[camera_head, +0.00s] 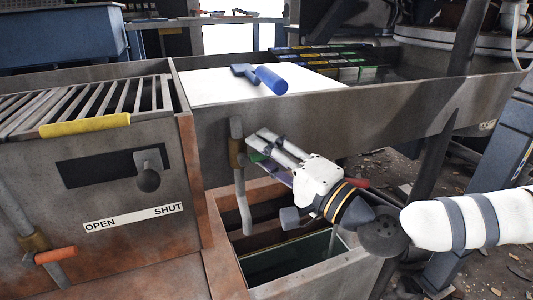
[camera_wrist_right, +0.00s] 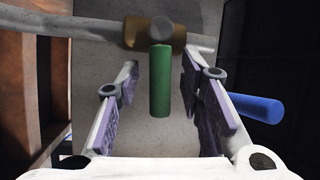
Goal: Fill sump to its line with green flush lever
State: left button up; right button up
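The green flush lever (camera_wrist_right: 160,85) hangs down from a brass valve body (camera_wrist_right: 143,33) on a grey pipe in the right wrist view. In the head view only a bit of green (camera_head: 258,157) shows by my fingers. My right gripper (camera_head: 264,147) is open, its two fingers on either side of the lever with gaps visible. No flow is visible from the outlet.
A blue handle (camera_wrist_right: 258,107) is right of my fingers in the wrist view. An orange handle (camera_head: 55,255) sits on another pipe at left. The OPEN/SHUT slot has a dark knob (camera_head: 149,180). A blue-handled tool (camera_head: 270,80) lies on the white surface.

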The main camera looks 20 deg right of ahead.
grip_shut()
jog(key=shift+f+m+b, duration=0.3)
jog(key=shift+f+b, duration=0.05)
jog(key=shift+b, duration=0.15)
jog(key=shift+f+m+t+b, duration=0.15)
jog(key=shift+m+t+b, duration=0.15)
jog(key=shift+b, duration=0.15)
jog(key=shift+r, duration=0.25)
grip_release()
jog(key=v, duration=1.2)
